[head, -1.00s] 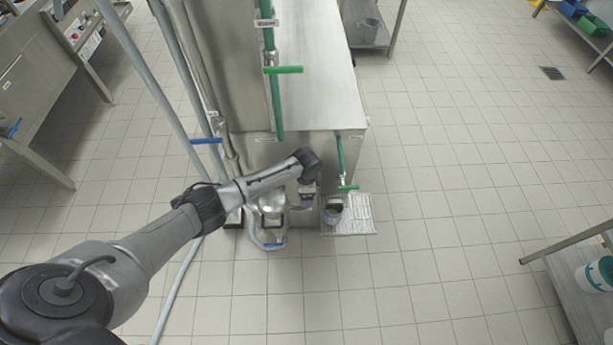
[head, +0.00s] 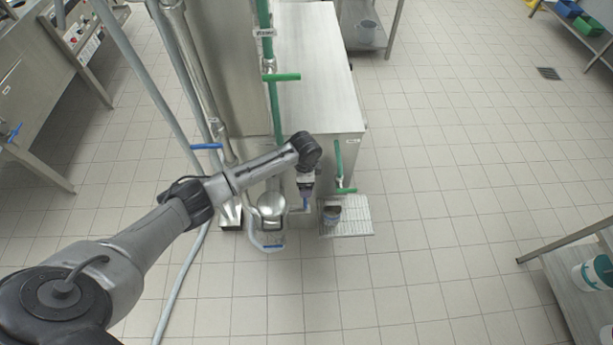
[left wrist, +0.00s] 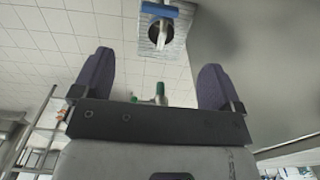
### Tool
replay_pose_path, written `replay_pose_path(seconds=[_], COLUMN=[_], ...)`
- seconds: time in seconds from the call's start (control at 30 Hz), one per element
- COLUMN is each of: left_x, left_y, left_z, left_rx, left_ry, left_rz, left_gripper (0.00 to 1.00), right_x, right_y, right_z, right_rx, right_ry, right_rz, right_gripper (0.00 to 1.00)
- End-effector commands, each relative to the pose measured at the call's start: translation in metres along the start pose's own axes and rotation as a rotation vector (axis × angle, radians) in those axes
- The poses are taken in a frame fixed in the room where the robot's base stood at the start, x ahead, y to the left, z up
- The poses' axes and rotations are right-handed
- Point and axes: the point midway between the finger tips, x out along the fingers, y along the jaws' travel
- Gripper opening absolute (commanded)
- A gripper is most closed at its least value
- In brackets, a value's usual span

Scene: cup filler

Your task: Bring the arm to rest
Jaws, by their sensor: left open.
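My left arm reaches in from the lower left in the head view. My left gripper (head: 305,203) points down in front of the steel cabinet (head: 320,95), just left of a small dark cup (head: 332,214) and apart from it. The cup stands on a metal grate tray (head: 352,229) on the floor side of the cabinet. In the left wrist view my left gripper (left wrist: 153,82) has its two purple fingers wide apart with nothing between them. The tray (left wrist: 176,42) and a round dark opening, likely the cup (left wrist: 163,33), show beyond them. My right gripper is not in view.
A green-handled valve (head: 345,190) hangs above the tray. A steel bowl-like part (head: 271,206) and a blue-tipped bent handle (head: 271,246) are left of the gripper. Vertical pipes stand behind the arm. The tiled floor to the right is open.

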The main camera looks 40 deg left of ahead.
Motion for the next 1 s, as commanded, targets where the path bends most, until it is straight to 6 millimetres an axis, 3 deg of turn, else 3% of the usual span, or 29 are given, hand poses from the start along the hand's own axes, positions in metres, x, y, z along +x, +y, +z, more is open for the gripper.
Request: replay_pose_path(seconds=[0.33, 0.53, 0.67, 0.83, 1.0], left_x=[0.0, -0.001, -0.039, -0.111, -0.178], left_y=[0.0, -0.005, -0.009, -0.006, 0.031], left_z=[0.0, 0.004, -0.017, -0.052, -0.075], left_rx=[-0.013, -0.164, -0.214, -0.246, -0.281], left_ry=[0.0, -0.026, 0.027, 0.193, 0.413], left_rz=[0.0, -0.036, -0.196, -0.373, -0.499], left_gripper=[0.92, 0.92, 0.92, 0.92, 0.92], right_x=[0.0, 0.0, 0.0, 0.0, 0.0], right_y=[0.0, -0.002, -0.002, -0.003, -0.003], right_z=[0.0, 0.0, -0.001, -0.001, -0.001], right_rx=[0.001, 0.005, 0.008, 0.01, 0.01], right_ry=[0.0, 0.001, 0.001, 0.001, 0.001], right_rz=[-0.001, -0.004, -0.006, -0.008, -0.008], right_gripper=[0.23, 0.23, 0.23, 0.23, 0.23])
